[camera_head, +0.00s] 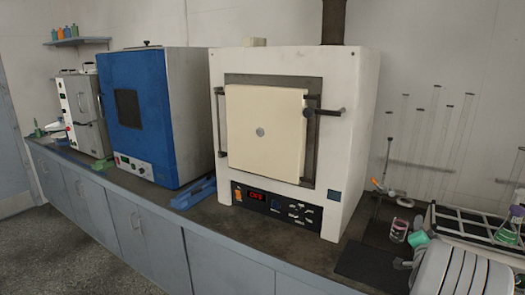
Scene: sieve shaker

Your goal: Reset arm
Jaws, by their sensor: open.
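No sieve shaker can be clearly made out. A white furnace (357,120) stands in the middle of the dark bench top, with its cream door (285,120) closed over the front and a lit red display below.
A blue oven (152,90) and a white machine (82,110) stand to the left on the bench. At right are a black-and-white rack (475,222), small glassware and tall thin tubes on the wall. The floor (70,255) at lower left is clear.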

